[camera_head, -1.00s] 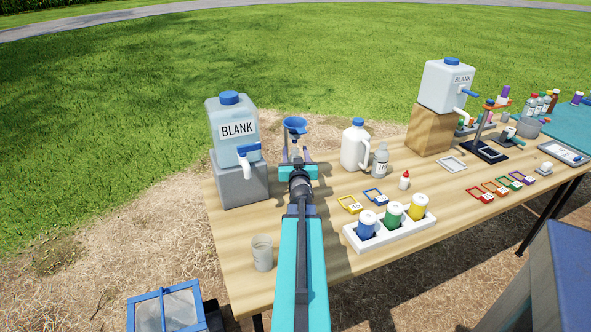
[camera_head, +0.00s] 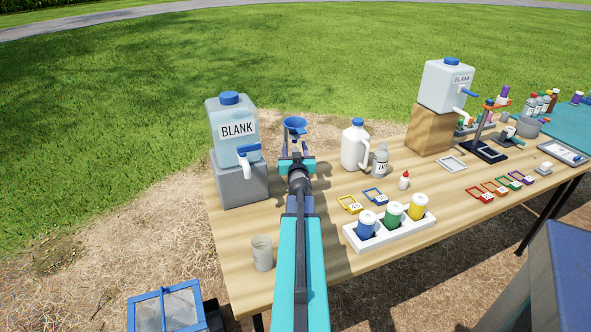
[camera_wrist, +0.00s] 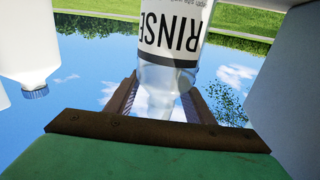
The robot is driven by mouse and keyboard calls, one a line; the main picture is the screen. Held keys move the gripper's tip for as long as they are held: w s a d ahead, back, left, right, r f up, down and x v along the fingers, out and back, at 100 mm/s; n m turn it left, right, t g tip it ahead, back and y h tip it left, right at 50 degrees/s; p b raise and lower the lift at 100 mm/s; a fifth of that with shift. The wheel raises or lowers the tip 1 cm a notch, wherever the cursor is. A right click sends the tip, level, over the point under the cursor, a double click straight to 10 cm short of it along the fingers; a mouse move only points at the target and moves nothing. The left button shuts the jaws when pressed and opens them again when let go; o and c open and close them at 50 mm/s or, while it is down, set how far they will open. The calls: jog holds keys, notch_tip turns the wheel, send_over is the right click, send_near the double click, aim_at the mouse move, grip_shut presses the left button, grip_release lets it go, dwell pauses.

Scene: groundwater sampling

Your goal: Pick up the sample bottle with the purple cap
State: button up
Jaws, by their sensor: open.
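Purple caps show at the far right of the head view, one beside an orange-armed stand (camera_head: 505,90) and one on the teal surface (camera_head: 577,98). They are too small to tell which is the sample bottle. My gripper (camera_head: 295,149) is far from both, at the left part of the table, between the left BLANK carboy and the white jug. Its jaws are open. In the upside-down wrist view, a clear bottle labelled RINSE (camera_wrist: 172,45) shows between or just beyond the fingers (camera_wrist: 163,95); I cannot tell if they touch it.
The left BLANK carboy (camera_head: 229,150) stands on a grey block (camera_head: 240,187). A white jug (camera_head: 353,148) and a grey bottle (camera_head: 380,163) stand to the right. A white rack (camera_head: 352,236) and a beaker (camera_head: 262,253) are nearer.

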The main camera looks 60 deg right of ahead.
grip_shut()
jog(key=shift+f, duration=0.1)
dwell(0.4)
jog(key=s+d+r+p, duration=0.2)
jog(key=s+d+p, duration=0.2)
jog(key=s+d, duration=0.55)
notch_tip(320, 180, up, 13)
jog(key=w+p, duration=0.1)
jog(key=p, duration=0.3)
jog(key=shift+w+d+p, duration=0.35)
jog(key=shift+w+d, duration=0.05)
jog(key=shift+d, duration=0.05)
jog(key=shift+r, duration=0.1)
